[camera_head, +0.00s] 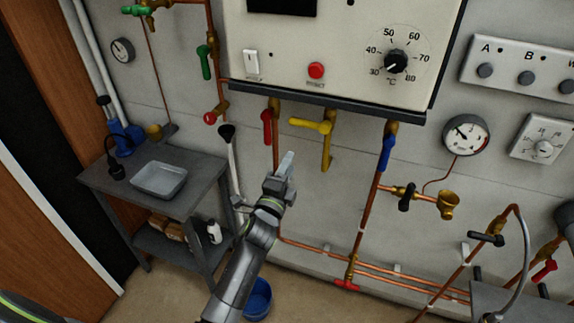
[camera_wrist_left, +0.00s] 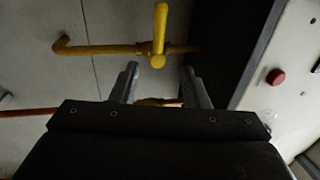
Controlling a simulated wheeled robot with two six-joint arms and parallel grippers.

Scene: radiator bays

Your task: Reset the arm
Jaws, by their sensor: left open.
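My left gripper (camera_head: 286,165) is raised in front of the wall, below the white boiler panel (camera_head: 345,45) and near the red-handled and yellow-handled valves. In the left wrist view its two fingers (camera_wrist_left: 160,72) stand apart with nothing between them. Past the fingertips, that view shows the yellow handle (camera_wrist_left: 160,30) on its yellow pipe. In the head view the yellow handle (camera_head: 310,125) is up and to the right of the fingertips, and the red handle (camera_head: 267,127) is just above them. The gap to the valves is hard to judge. My right gripper does not show.
A grey table (camera_head: 190,200) with a tray (camera_head: 159,179) stands at left. A blue bucket (camera_head: 257,300) is on the floor behind my arm. A blue handle (camera_head: 387,152), gauge (camera_head: 466,135) and copper pipes are at right. A red button (camera_wrist_left: 276,77) shows in the wrist view.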

